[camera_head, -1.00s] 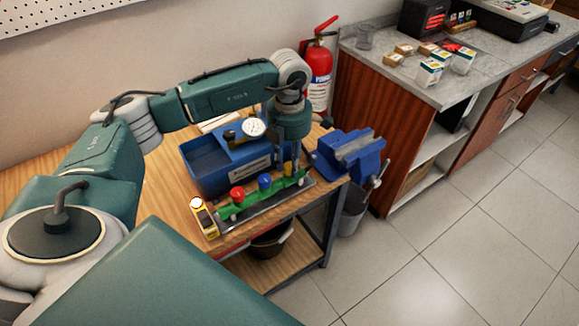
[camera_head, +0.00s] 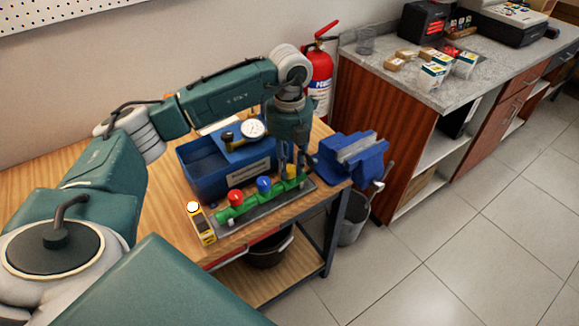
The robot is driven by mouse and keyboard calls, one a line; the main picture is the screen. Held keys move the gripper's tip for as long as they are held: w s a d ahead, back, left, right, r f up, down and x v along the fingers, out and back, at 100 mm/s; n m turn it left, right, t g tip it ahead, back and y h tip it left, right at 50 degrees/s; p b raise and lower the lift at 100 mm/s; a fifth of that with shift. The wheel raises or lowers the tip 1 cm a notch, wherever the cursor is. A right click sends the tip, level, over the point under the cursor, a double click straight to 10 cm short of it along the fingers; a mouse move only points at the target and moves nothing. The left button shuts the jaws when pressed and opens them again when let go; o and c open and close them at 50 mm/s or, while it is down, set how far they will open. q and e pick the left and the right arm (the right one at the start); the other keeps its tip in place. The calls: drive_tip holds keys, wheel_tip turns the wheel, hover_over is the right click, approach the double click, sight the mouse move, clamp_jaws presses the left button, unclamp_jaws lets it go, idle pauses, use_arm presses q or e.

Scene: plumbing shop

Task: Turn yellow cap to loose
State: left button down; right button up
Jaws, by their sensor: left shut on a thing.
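A green manifold (camera_head: 247,203) lies on a dark tray on the wooden workbench. It carries a red cap (camera_head: 235,197), a blue cap (camera_head: 264,184) and, at its right end, the yellow cap (camera_head: 291,171). My left gripper (camera_head: 292,163) points down over the right end and is shut on the yellow cap, hiding part of it. The cap's exact turn angle cannot be told. My right gripper is not in view.
A blue bin (camera_head: 203,177) with a gauge (camera_head: 252,129) stands behind the manifold. A blue vise (camera_head: 350,157) is close to the right of my gripper. A yellow device (camera_head: 201,225) stands left of the manifold. A fire extinguisher (camera_head: 318,75) stands behind.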

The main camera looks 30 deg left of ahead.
sight(290, 168)
use_arm(q)
drive_tip(key=shift+w+n, duration=0.1)
drive_tip(key=shift+n, duration=1.6)
drive_tip(key=c, duration=1.4)
unclamp_jaws()
drive_tip(key=shift+r, duration=0.1)
wheel_tip(290, 168, up, 12)
